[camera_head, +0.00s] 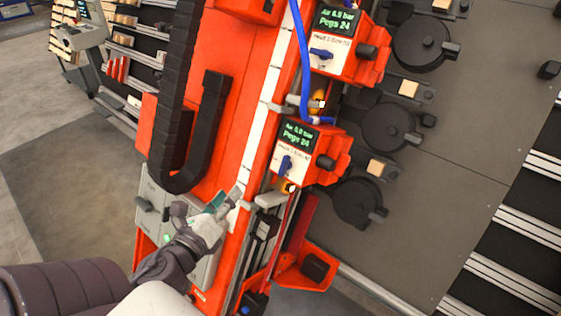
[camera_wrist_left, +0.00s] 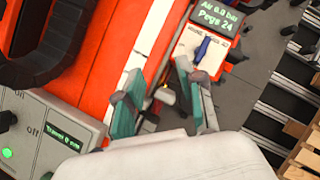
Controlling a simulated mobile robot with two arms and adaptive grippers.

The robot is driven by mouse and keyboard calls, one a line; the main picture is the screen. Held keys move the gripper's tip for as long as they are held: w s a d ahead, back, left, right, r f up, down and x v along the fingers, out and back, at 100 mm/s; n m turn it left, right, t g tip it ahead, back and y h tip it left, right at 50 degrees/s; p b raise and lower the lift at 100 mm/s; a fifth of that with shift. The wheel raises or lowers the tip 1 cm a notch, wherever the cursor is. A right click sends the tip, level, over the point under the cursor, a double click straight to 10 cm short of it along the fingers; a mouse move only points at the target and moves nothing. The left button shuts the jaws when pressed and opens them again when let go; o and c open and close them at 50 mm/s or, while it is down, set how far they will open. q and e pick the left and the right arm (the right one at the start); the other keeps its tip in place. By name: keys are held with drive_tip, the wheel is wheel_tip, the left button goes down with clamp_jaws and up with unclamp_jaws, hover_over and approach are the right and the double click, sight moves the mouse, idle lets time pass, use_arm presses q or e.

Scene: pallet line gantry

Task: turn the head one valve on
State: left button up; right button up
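Two orange head boxes sit along the orange gantry beam. The lower box (camera_head: 300,150) has a lit display and a white label whose small print looks like Head 1. Its blue valve handle (camera_head: 286,164) stands nearly upright in the head view and also shows in the left wrist view (camera_wrist_left: 201,50), beyond the right fingertip. The upper box (camera_head: 345,45) has a blue handle (camera_head: 321,53) lying nearly sideways. My left gripper (camera_head: 226,200) is left of and below the lower box, apart from its handle. Its fingers (camera_wrist_left: 156,84) are spread with nothing between them. My right gripper is out of view.
A grey control panel (camera_head: 152,208) with a green light is beside my left wrist. A black cable chain (camera_head: 180,100) runs along the beam. A blue hose (camera_head: 303,60) passes the boxes. Black round feeders (camera_head: 385,127) and slatted rails (camera_head: 520,220) lie to the right.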

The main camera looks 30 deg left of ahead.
sight(284, 161)
use_arm(q)
drive_tip(key=w+d+m+h+p, duration=0.1)
drive_tip(key=w+m, duration=0.2)
drive_tip(key=w, duration=0.1)
drive_tip(key=w+d+r+m+h+p, duration=0.1)
drive_tip(key=w+d+m+h, duration=0.1)
drive_tip(key=w+m, duration=0.2)
drive_tip(key=w+d+r+m+t+h+p, duration=0.1)
drive_tip(key=w+m+p, duration=0.1)
drive_tip(key=w, duration=0.3)
drive_tip(key=shift+w+d+r+m+h, duration=0.1)
drive_tip(key=shift+d+r+m+h, duration=0.25)
drive_tip(key=shift+m, duration=0.35)
drive_tip(key=shift+w+f, duration=0.2)
drive_tip(key=shift+w, duration=0.35)
clamp_jaws()
